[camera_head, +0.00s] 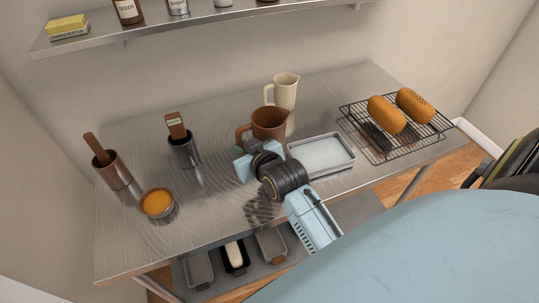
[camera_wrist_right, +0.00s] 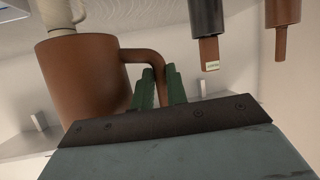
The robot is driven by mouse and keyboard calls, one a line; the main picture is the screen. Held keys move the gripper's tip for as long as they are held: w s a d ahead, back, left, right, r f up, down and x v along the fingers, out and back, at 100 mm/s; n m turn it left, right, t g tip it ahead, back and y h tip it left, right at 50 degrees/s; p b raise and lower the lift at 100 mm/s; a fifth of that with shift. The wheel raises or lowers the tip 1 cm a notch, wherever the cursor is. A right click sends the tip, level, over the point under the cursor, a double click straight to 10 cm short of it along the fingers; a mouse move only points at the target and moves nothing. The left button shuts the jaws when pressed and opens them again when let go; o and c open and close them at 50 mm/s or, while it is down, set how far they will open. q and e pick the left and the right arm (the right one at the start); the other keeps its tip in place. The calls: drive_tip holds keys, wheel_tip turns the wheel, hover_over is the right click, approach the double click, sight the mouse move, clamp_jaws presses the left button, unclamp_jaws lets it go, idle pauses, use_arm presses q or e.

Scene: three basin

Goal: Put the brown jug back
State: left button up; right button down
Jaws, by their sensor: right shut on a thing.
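The brown jug (camera_head: 270,122) stands upright on the metal table, in front of a cream jug (camera_head: 285,92). My right gripper (camera_head: 240,150) is at the left side of the brown jug, where its handle is. In the right wrist view the brown jug (camera_wrist_right: 85,80) fills the left part, and the green fingers of my right gripper (camera_wrist_right: 158,88) are shut on its handle. The cream jug (camera_wrist_right: 60,15) shows partly behind it there. My left gripper is in neither view.
A shallow tray (camera_head: 345,154) is right of my right gripper. A wire rack (camera_head: 378,142) with two loaves stands farther right. A dark canister (camera_head: 184,150), a brown canister (camera_head: 116,174) and an orange-filled bowl (camera_head: 157,203) are at left. A shelf (camera_head: 200,24) hangs above.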

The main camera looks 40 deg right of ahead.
drive_tip(key=shift+w+d, duration=0.1)
wheel_tip(320, 180, down, 10)
drive_tip(key=shift+b, duration=0.3)
idle(0.3)
drive_tip(key=shift+f, duration=0.15)
drive_tip(key=c, duration=1.4)
unclamp_jaws()
drive_tip(key=shift+s+r, duration=0.2)
drive_tip(key=v, duration=1.1)
drive_tip(key=shift+s, duration=0.3)
